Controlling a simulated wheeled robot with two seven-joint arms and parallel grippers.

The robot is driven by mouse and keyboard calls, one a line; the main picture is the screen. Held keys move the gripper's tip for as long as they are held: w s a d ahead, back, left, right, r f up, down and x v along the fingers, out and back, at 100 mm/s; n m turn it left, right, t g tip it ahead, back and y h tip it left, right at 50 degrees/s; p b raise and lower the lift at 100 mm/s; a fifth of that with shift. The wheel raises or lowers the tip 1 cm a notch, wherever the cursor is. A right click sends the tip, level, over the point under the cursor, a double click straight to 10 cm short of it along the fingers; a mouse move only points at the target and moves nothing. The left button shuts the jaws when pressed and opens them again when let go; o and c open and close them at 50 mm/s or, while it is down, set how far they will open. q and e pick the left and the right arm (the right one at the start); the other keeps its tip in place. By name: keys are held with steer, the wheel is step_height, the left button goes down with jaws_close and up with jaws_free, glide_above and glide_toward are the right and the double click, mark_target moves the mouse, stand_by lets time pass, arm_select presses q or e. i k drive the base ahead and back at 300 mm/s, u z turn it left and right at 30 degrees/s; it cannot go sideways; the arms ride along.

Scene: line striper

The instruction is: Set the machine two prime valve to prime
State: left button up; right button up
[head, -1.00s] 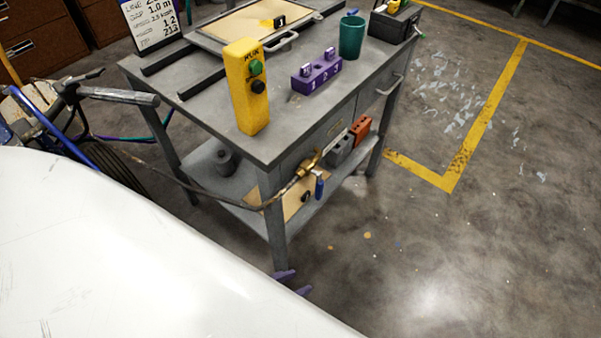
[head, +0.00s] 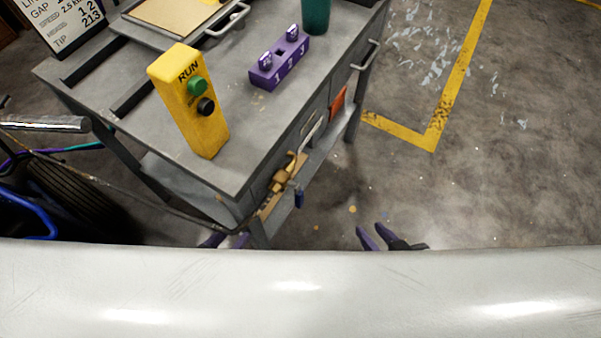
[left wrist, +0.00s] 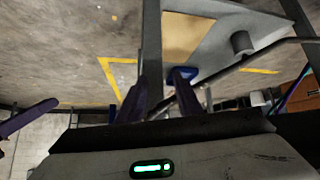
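A brass valve (head: 284,175) with a blue lever (head: 299,199) sits on a hose at the cart's near right side. The lever hangs down. A blue piece, probably this lever (left wrist: 182,76), shows in the left wrist view beside a finger. No machine number is readable on the valve. My left gripper (head: 227,241) has purple fingers apart, below and left of the valve, partly hidden by my white body; its fingers are also apart in the left wrist view (left wrist: 86,108). My right gripper (head: 373,236) is right of the lever over the floor, fingers apart and empty.
The grey cart (head: 239,140) carries a yellow RUN control box (head: 190,110), a purple numbered block (head: 280,62) and a green cup (head: 316,14). A dark wheel (head: 70,200) stands at left. The floor (head: 450,190) at right is clear.

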mark_target(299, 193)
steer(key=u, duration=0.05)
steer(key=k, duration=1)
steer(key=z, duration=0.35)
steer(key=i, duration=0.5)
steer(key=z, duration=0.05)
